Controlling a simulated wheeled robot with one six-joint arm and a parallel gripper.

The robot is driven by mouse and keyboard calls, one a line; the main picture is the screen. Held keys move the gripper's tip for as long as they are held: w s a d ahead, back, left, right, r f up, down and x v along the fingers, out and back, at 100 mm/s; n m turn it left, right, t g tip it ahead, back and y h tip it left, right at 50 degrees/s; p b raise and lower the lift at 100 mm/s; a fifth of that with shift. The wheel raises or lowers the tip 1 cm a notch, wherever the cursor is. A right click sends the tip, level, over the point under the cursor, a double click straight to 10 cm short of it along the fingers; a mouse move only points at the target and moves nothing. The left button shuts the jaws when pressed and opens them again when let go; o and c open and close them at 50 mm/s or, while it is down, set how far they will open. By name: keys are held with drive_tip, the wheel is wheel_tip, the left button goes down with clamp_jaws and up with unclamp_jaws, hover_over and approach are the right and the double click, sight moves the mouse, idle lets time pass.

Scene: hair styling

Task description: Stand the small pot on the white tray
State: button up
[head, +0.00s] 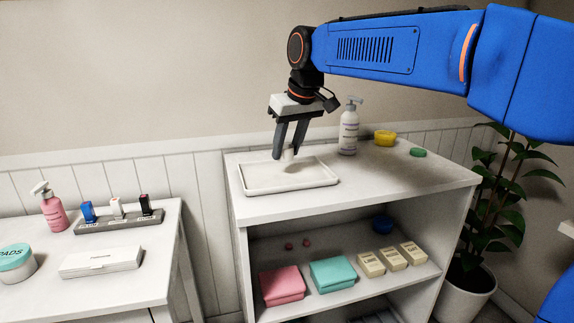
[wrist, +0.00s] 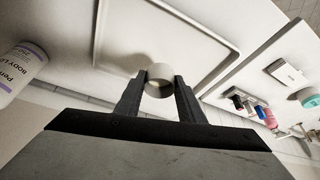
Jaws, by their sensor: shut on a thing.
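The small pot (wrist: 160,76) is pale and round, and my gripper (wrist: 159,88) is shut on it, one finger on each side. In the head view the pot (head: 288,155) shows only partly between the fingertips of my gripper (head: 284,152), which points down. The white tray (head: 262,188) is a shallow rectangle with a raised rim on top of the shelf unit. The pot is over the tray, near its back part; I cannot tell whether it touches the tray floor. The tray (wrist: 112,62) also shows behind the pot in the wrist view and is otherwise empty.
A pump bottle (head: 348,128), a yellow bowl (head: 385,137) and a green lid (head: 417,152) stand right of the tray. A side table (head: 150,250) at left holds a pink bottle (head: 52,210). The unit's top front right is clear.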

sight(290, 155)
drive_tip(key=shift+f, duration=2.3)
drive_tip(key=shift+f, duration=0.1)
drive_tip(key=o, duration=1.1)
drive_tip(key=v, duration=1.2)
drive_tip(key=shift+s+d, duration=0.1)
